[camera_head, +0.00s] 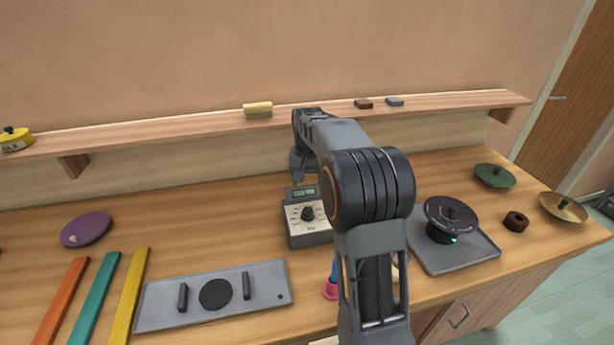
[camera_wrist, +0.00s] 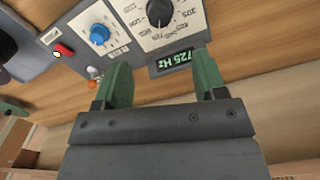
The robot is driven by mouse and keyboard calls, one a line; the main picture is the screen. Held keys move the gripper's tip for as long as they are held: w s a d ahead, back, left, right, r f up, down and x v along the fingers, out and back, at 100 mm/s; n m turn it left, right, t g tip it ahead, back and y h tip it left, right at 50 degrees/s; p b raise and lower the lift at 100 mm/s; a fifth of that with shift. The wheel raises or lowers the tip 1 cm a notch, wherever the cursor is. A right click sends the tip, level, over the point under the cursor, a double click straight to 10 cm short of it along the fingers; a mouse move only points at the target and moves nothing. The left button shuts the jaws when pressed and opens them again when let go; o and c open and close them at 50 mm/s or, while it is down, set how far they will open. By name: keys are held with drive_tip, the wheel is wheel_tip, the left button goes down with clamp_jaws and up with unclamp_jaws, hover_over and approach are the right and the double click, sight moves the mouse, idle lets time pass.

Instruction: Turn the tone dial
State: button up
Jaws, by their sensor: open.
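The tone box (camera_head: 308,238) is a grey box with a pale face standing on the bench, partly behind my arm. Its black dial (camera_head: 307,213) has a printed scale around it and a small green display (camera_head: 304,192) above. In the wrist view the black dial (camera_wrist: 160,12) is at the top edge, partly cut off, and the display (camera_wrist: 178,61) reads about 725 Hz. My gripper (camera_wrist: 162,82) is open and empty, its two green fingers apart, with the display side of the box between and beyond them. The dial lies beyond the fingertips, not between them.
The wrist view shows a blue knob (camera_wrist: 98,34) and a red button (camera_wrist: 63,50) beside the dial. A shelf (camera_head: 190,125) runs behind. A metal plate (camera_head: 150,310) with a black disc lies front left, and a grey tray (camera_head: 470,255) with a dark disc stands right.

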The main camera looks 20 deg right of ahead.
drive_tip(key=shift+r, duration=0.95)
idle(1.1)
drive_tip(key=s+a+n+t, duration=0.2)
drive_tip(key=s+a, duration=0.3)
drive_tip(key=s, duration=0.6)
drive_tip(key=s+a+n+t, duration=0.2)
drive_tip(key=s+a, duration=0.4)
drive_tip(key=s, duration=0.5)
drive_tip(key=shift+s+f+n, duration=0.3)
drive_tip(key=shift+n, duration=0.3)
drive_tip(key=shift+c, duration=0.2)
idle(1.2)
